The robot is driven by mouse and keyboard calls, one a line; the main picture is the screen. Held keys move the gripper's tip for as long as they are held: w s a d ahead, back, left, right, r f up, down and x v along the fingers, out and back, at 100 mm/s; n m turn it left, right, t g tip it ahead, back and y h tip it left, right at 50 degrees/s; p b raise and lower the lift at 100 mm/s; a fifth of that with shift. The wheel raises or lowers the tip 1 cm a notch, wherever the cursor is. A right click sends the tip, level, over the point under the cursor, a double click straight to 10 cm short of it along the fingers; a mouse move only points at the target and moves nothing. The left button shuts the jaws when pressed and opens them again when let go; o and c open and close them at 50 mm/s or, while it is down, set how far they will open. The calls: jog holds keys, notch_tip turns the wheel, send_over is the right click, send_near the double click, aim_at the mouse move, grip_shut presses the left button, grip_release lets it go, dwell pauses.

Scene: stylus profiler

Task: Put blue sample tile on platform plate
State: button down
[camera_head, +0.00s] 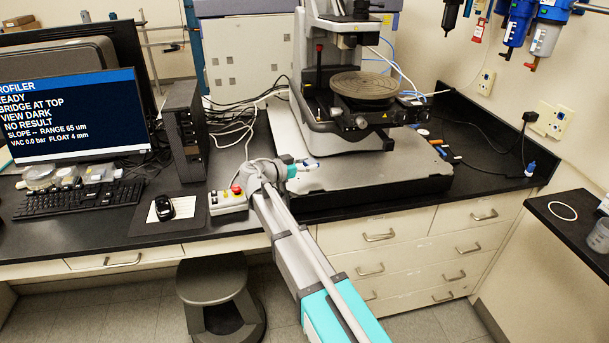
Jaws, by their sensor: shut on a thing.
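The platform plate (364,86) is a round grey disc with ring marks on the profiler's stage, and its top is bare. My arm reaches up from the bottom over the bench front. My gripper (308,164) is at the arm's far end, low by the front left of the profiler's base, left of and below the plate in the picture. It is small here and partly hidden by my wrist. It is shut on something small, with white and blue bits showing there. The blue sample tile cannot be made out clearly, and I see none lying elsewhere.
The profiler (340,40) stands on a grey slab (380,180), its bridge above the plate. A control box (227,201) with a red button, a mouse (164,207) and a monitor (75,115) are to the left. Small orange items and a bottle (530,169) lie right.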

aim_at(306, 177)
jog(key=shift+w+a+f+b, duration=0.15)
jog(key=shift+w+f+b, duration=0.3)
jog(key=shift+f+b, duration=1.6)
jog(key=shift+f, duration=0.1)
jog(key=shift+c, duration=0.9)
grip_release()
jog(key=shift+r, duration=0.2)
jog(key=p+v, duration=0.2)
jog(key=v, duration=1)
jog(key=shift+s, duration=0.1)
